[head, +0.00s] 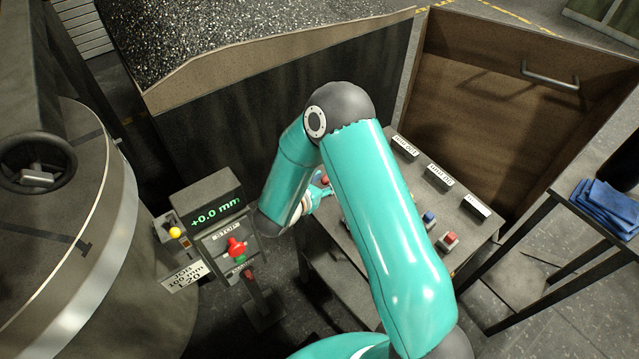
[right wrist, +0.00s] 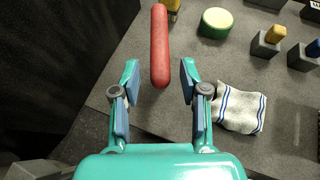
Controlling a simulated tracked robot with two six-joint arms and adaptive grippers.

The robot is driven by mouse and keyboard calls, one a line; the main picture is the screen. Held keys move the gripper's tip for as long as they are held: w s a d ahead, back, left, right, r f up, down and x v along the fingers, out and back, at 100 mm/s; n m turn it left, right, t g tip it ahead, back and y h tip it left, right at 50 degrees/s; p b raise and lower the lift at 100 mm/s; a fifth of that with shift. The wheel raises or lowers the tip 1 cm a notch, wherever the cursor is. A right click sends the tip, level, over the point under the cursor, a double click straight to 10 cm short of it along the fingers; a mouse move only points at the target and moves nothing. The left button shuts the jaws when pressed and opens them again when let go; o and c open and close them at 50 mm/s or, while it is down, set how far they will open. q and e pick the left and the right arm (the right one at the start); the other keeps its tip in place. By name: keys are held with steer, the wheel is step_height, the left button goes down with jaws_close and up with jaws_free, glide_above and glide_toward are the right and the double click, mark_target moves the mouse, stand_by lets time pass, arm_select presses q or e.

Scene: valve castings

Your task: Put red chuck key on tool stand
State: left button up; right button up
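A red rounded bar (right wrist: 160,45), which looks like the red chuck key's handle, shows in the right wrist view. Its near end lies between the fingertips in the picture, with a gap on both sides. My right gripper (right wrist: 159,68) is open and empty, pointing at it over the grey worktop. In the head view my right gripper (head: 318,194) shows small at the worktop's left side, partly hidden by my arm. A bit of red (head: 325,180) shows beside it. I cannot tell for sure which fixture is the tool stand. My left gripper is not in view.
The worktop (right wrist: 275,135) carries a striped cloth (right wrist: 240,107), a green round piece with a cream top (right wrist: 216,22) and small blocks with coloured handles (right wrist: 267,40). A display post (head: 208,205) stands left. Blue cloths (head: 605,205) lie on a table at right.

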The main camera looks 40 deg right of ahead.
steer(key=shift+r, duration=0.15)
steer(key=shift+a, duration=0.35)
steer(key=b+v, duration=0.2)
steer(key=v, duration=0.8)
steer(key=s+a+f+m+g+y, duration=0.4)
steer(key=s+a+f+m+y, duration=0.15)
steer(key=s+f, duration=0.3)
steer(key=s+a+f+m+g+y, duration=0.4)
steer(key=s+a+f+y, duration=0.2)
steer(key=s+f, duration=0.3)
steer(key=w+a+f+m+t+y, duration=0.4)
steer(key=a+m+t+y, duration=0.1)
steer(key=m, duration=0.9)
steer(key=shift+a+f, duration=0.15)
steer(key=shift+a, duration=0.25)
